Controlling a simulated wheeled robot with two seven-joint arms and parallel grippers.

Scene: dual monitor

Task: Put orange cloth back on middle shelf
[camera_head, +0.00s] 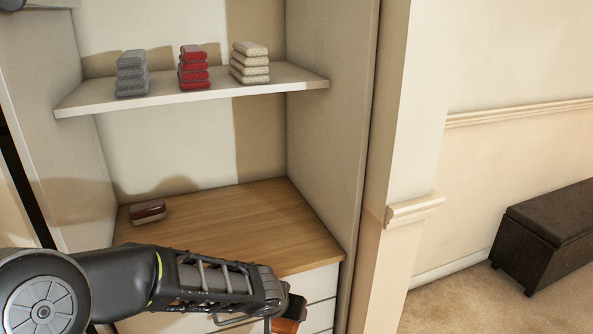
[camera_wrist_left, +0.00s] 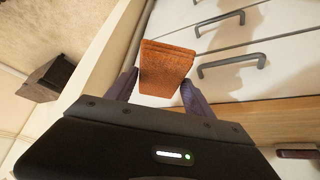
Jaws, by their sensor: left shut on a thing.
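The orange cloth (camera_wrist_left: 165,68) is a folded block between the two fingers of my left gripper (camera_wrist_left: 159,80), which is shut on it. In the head view, the orange cloth (camera_head: 285,325) shows partly at the bottom, beside my left gripper (camera_head: 290,308), low in front of the drawers. A white shelf (camera_head: 190,97) holds a grey stack (camera_head: 131,75), a red stack (camera_head: 193,69) and a cream stack (camera_head: 250,64) of folded cloths. Whether this is the middle shelf cannot be told from the view. My right gripper is not in view.
Below the shelf, a wooden top (camera_head: 240,225) holds a dark red and white folded item (camera_head: 148,212) at its left; the rest is clear. White drawers with dark handles (camera_wrist_left: 232,64) lie under it. A cabinet side wall (camera_head: 330,130) bounds the right. A dark bench (camera_head: 550,235) stands farther right.

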